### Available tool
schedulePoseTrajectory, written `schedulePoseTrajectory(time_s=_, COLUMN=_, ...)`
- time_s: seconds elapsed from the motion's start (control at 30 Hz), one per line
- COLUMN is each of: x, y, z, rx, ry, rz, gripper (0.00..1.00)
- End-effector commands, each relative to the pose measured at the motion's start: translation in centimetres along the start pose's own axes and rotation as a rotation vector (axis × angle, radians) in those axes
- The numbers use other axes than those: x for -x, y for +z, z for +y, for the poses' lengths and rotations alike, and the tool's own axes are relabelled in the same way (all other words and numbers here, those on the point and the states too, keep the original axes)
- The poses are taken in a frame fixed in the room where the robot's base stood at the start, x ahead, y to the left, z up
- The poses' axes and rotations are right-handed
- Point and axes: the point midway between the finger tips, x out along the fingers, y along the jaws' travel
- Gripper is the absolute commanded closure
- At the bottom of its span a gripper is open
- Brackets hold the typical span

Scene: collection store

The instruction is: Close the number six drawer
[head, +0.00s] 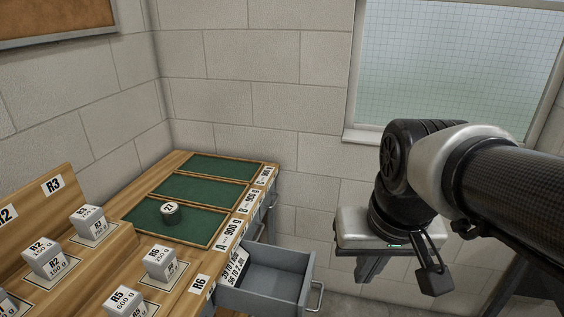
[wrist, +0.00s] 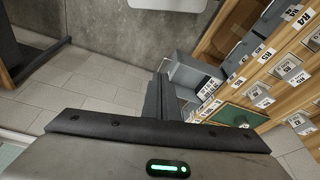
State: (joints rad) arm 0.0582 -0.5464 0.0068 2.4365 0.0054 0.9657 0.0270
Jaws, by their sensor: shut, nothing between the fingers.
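The open drawer (head: 268,262) is a grey metal tray pulled out from the wooden bench, beside the R6 label (head: 200,284). Its front with a bar handle (head: 318,296) faces right. A white printed card (head: 235,269) shows at its inner end. My gripper (head: 368,274) is shut and empty, pointing down to the right of the drawer and apart from it in the head view. In the wrist view the shut fingers (wrist: 160,95) appear close to the open drawer (wrist: 195,75); the gap is hard to judge.
The bench (head: 190,160) carries green-lined trays (head: 203,188), a round R7 weight (head: 169,211) and several labelled grey blocks (head: 160,262). A window (head: 450,75) and block wall stand behind. Open floor (wrist: 90,95) lies on the wrist view's left.

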Motion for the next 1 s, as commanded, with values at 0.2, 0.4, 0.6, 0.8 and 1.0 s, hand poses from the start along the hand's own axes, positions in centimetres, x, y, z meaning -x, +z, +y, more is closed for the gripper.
schedulePoseTrajectory(time_s=0.2, x=-6.4, y=1.0, z=1.5, rx=-0.117, ry=0.008, rz=-0.247, gripper=1.00)
schedulePoseTrajectory(time_s=0.4, x=-12.3, y=0.0, z=2.1, rx=-0.406, ry=-0.098, rz=-0.500, gripper=1.00)
schedulePoseTrajectory(time_s=0.6, x=-19.3, y=-0.9, z=3.0, rx=-0.716, ry=-0.269, rz=-0.743, gripper=1.00)
schedulePoseTrajectory(time_s=0.8, x=-26.5, y=-1.6, z=4.4, rx=-1.029, ry=-0.503, rz=-0.959, gripper=1.00)
schedulePoseTrajectory(time_s=1.0, x=-33.4, y=-2.1, z=6.4, rx=-1.329, ry=-0.805, rz=-1.137, gripper=1.00)
